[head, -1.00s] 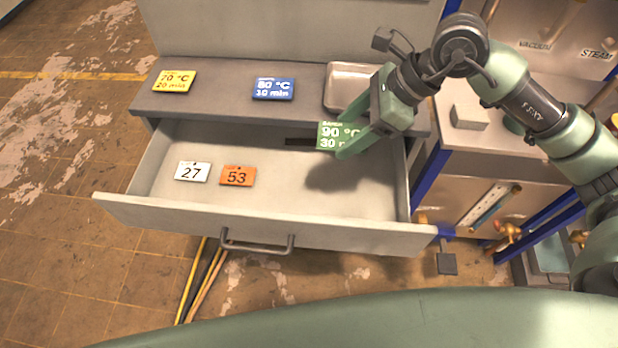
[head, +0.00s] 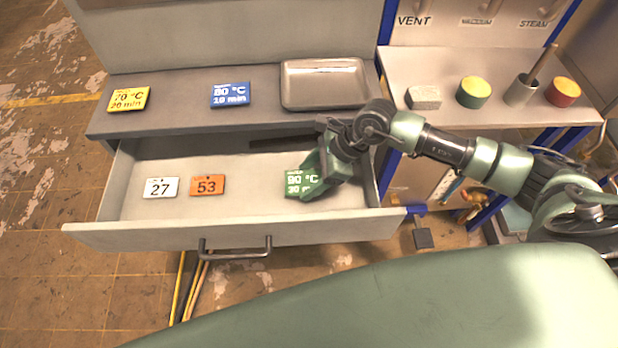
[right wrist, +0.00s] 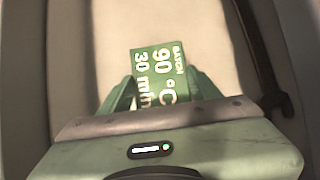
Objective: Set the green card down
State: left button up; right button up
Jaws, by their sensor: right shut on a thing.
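The green card (head: 297,181), marked 90 °C and 30 min, is in the right part of the open drawer (head: 240,207). My right gripper (head: 308,184) is shut on its right side. In the right wrist view the card (right wrist: 155,70) shows between the two fingers (right wrist: 160,92), with the drawer floor behind it. I cannot tell whether the card touches the floor. The gripper covers the card's right edge. My left gripper is not in view.
A white 27 tag (head: 160,188) and an orange 53 tag (head: 207,185) lie left in the drawer. A yellow card (head: 129,99), a blue card (head: 230,95) and a metal tray (head: 325,84) are on the top above. The drawer floor between the orange tag and green card is clear.

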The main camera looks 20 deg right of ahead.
jog(key=shift+f, duration=0.7)
jog(key=shift+f, duration=0.1)
jog(key=o, duration=1.4)
jog(key=shift+c, duration=0.2)
